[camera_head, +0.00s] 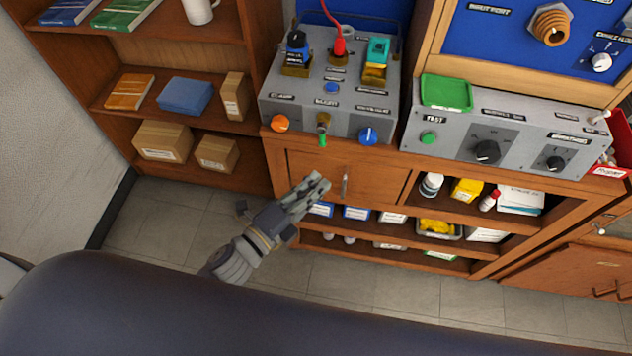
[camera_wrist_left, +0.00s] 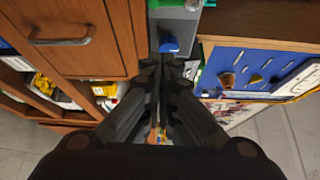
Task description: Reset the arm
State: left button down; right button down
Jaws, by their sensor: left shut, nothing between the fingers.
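My left gripper (camera_head: 314,186) is shut and empty. In the head view it hangs in front of the wooden cabinet, below the left grey control box (camera_head: 350,100), near a cabinet door handle (camera_head: 344,186). It appears apart from the box and the handle. In the left wrist view the closed fingers (camera_wrist_left: 162,62) point toward a blue knob (camera_wrist_left: 169,45) on a grey box edge. My right gripper is out of view.
The right grey control box (camera_head: 505,135) with dark knobs stands under a blue panel (camera_head: 500,45). A bookshelf (camera_head: 200,120) with books and cardboard boxes is at the left. Open shelves (camera_head: 470,220) hold bottles and cartons. Tiled floor (camera_head: 350,280) is clear in front.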

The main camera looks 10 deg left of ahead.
pick_arm(q)
jog(key=s+a+f+n+g+y, duration=0.2)
jog(key=a+f+n, duration=0.15)
jog(key=f, duration=0.65)
jog(key=s+a+f+n+g+y, duration=0.1)
jog(key=s+a+f+n+y, duration=0.2)
jog(key=f, duration=0.6)
jog(key=s+a+f+n+g+y, duration=0.1)
jog(key=a+f+n+g, duration=0.3)
jog(key=f, duration=0.6)
jog(key=s+a+f+n+g+y, duration=0.1)
jog(key=s+f+n, duration=0.3)
jog(key=s, duration=0.5)
jog(key=s+a+f+n+g+y, duration=0.1)
jog(key=s+a+f+n+g, duration=0.1)
jog(key=s+f, duration=0.7)
jog(key=s+a+f+n+g, duration=0.1)
jog(key=s+f+n+g, duration=0.3)
jog(key=s, duration=0.7)
notch_tip(320, 180, down, 2)
jog(key=shift+s+a+f+n+y, duration=0.15)
jog(key=shift+a+n+y, duration=0.25)
jog(key=shift+n, duration=0.45)
